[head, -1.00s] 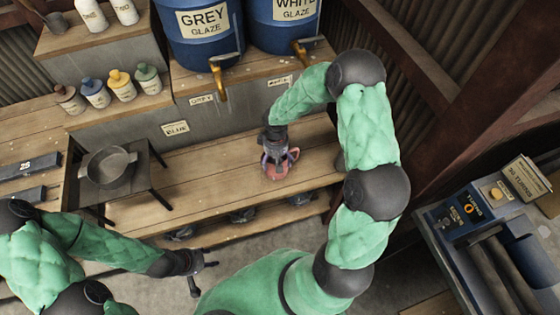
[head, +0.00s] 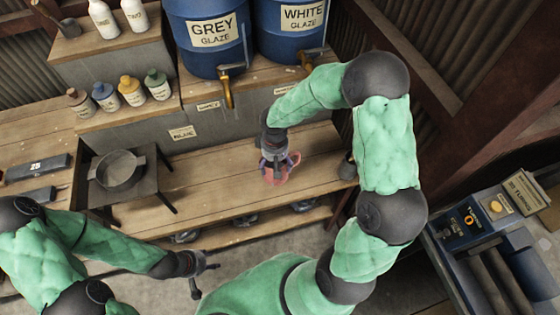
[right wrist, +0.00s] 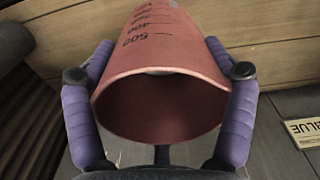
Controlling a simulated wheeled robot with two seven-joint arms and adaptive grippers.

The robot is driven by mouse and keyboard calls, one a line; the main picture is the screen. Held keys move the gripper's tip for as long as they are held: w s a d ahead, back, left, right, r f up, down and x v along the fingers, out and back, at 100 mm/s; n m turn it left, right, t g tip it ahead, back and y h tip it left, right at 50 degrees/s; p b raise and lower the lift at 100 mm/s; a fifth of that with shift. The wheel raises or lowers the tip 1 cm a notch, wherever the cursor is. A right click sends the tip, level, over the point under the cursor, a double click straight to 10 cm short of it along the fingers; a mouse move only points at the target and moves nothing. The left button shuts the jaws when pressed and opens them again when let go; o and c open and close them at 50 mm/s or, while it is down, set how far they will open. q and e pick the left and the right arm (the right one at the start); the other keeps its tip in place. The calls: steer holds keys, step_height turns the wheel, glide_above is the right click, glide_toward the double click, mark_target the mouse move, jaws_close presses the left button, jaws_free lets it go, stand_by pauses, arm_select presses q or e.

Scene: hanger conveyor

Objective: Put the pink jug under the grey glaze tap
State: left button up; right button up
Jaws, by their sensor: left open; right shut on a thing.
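The pink jug (head: 283,174) is in my right gripper (head: 271,161), over the lower wooden bench. In the right wrist view the jug (right wrist: 160,95), with dark measuring marks, sits between the two purple fingers, its open mouth facing the camera. The fingers press on both sides. I cannot tell whether its base touches the bench. The grey glaze tap (head: 228,88), brass-coloured, sticks out from the blue drum labelled GREY GLAZE (head: 209,36). The jug is to the right of this tap and lower in the picture. My left gripper (head: 206,277) is open and empty, in front of the bench.
The WHITE GLAZE drum (head: 290,22) with its tap (head: 308,61) stands right of the grey one. A dark pan (head: 119,171) rests on a small stand at left. Several small bottles line the step above. The bench (head: 215,180) between stand and jug is clear.

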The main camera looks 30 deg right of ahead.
steer(key=s+a+r, duration=0.5)
steer(key=a, duration=0.3)
steer(key=w+d+f+m, duration=0.1)
steer(key=w, duration=0.6)
steer(key=shift+w+d+f+m, duration=0.15)
steer(key=shift+w+d+m, duration=0.1)
steer(key=shift+d+m, duration=0.05)
